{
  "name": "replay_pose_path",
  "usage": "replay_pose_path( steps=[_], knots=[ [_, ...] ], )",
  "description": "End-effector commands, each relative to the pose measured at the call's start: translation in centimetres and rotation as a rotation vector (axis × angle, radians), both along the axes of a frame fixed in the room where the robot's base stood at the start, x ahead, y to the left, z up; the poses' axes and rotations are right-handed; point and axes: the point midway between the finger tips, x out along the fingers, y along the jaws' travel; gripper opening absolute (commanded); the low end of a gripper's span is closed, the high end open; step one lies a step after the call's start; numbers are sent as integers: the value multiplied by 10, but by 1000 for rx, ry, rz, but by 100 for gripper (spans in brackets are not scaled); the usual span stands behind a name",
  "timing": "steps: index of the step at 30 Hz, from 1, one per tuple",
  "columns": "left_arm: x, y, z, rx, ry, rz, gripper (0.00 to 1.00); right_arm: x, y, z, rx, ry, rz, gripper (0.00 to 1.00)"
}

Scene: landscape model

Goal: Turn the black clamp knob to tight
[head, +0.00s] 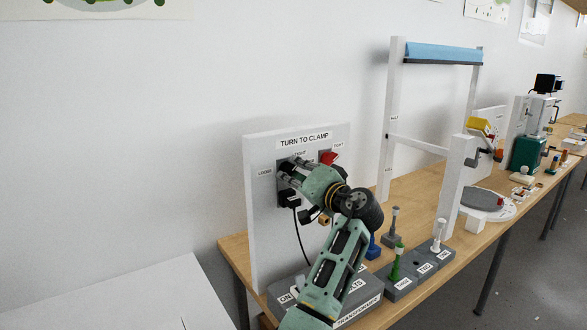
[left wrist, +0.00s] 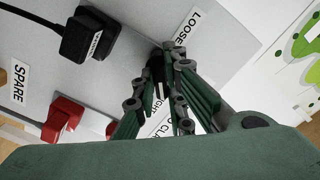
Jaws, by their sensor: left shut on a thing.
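The upright light-grey panel (head: 262,225) carries a "TURN TO CLAMP" sign, with "LOOSE" at the left of the knob's place and "TIGHT" above it. My left gripper (head: 287,168) reaches the panel under that sign and covers most of the knob there. In the left wrist view my left gripper (left wrist: 166,72) has its fingers closed in around the black clamp knob (left wrist: 156,60), of which only a small dark part shows. Which way the knob points cannot be told. My right gripper is in neither view.
A black plug (head: 288,199) with a hanging cable sits just below the knob; it also shows in the left wrist view (left wrist: 91,36). A red switch (head: 329,157) is to the right. Grey blocks with coloured pegs (head: 420,272) stand on the wooden table (head: 233,250).

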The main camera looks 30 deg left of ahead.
Motion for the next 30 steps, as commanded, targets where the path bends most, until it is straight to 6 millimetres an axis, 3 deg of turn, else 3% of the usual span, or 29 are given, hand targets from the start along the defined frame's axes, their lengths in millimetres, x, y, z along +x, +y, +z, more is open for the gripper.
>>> replay_pose_path(
  steps=[12, 27, 28, 30],
  knots=[
    [1, 0, 2, 67, 155, -2, 0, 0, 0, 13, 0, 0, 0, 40],
    [1, 0, 1, 76, 174, -2, 0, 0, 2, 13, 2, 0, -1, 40],
    [1, 0, 1, 76, 174, -2, 12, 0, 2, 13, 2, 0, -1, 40],
    [1, 0, 1, 76, 174, -2, 18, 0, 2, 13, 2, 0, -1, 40]
  ],
)
